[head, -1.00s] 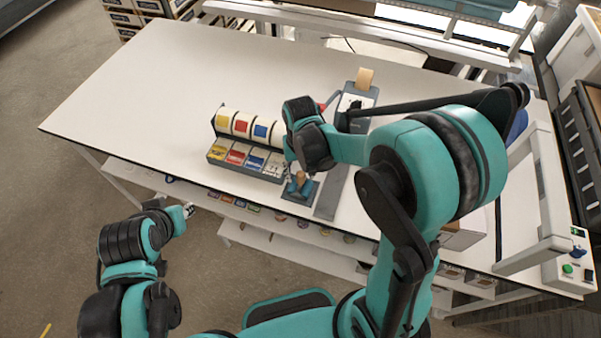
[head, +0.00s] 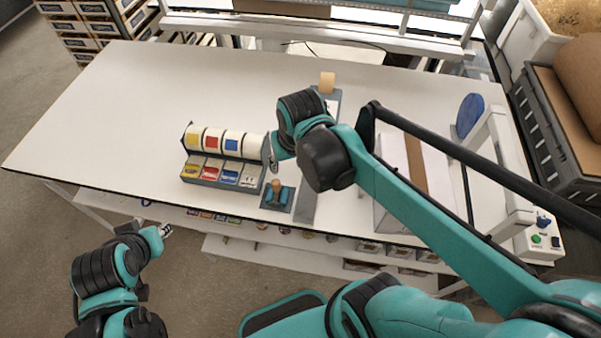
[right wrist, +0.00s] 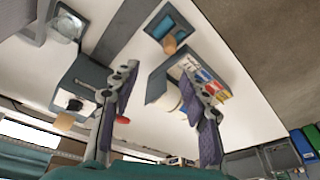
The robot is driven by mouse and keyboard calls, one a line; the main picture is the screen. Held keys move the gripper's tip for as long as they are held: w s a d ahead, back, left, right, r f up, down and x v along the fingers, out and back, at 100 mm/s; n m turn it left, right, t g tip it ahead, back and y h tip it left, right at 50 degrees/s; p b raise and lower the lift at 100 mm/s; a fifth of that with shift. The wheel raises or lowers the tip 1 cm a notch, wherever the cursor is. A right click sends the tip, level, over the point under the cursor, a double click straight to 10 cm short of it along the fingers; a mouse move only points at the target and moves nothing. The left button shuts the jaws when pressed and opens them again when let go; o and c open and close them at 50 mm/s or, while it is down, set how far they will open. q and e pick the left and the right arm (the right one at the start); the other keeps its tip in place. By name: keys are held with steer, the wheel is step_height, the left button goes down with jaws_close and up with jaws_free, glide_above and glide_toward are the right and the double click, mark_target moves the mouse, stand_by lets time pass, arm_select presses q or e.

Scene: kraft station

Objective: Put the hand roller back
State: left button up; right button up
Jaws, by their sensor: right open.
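The hand roller (head: 277,189), blue with a wooden handle, sits on its dark rest (head: 286,207) at the table's front edge. In the right wrist view, its wooden handle (right wrist: 171,44) stands over the blue roller in the dark-framed rest (right wrist: 152,20). My right gripper (head: 270,155) is above and behind the roller, apart from it. In the right wrist view, its two fingers (right wrist: 156,88) are spread with nothing between them. My left gripper (head: 164,231) is low at the left, off the table's front edge; its jaws are too small to read.
A label roll dispenser (head: 222,175) with coloured rolls stands left of the roller. A tape dispenser (head: 327,84) stands behind my right gripper. A carton (head: 405,165) and a white frame (head: 497,150) are at the right.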

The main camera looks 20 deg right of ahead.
steer(key=shift+s+d+n+t, duration=0.15)
steer(key=shift+s+d+t, duration=0.2)
steer(key=shift+s+t, duration=0.45)
steer(key=shift+s+d+n+t, duration=0.1)
steer(key=shift+s+d+t, duration=0.4)
steer(key=shift+s, duration=0.5)
steer(key=shift+s+d+n+t, duration=0.15)
steer(key=shift+s+d+t, duration=0.1)
steer(key=shift+s+t, duration=0.55)
step_height(320, 180, down, 16)
steer(key=b, duration=1.6)
steer(key=shift+s+f, duration=0.1)
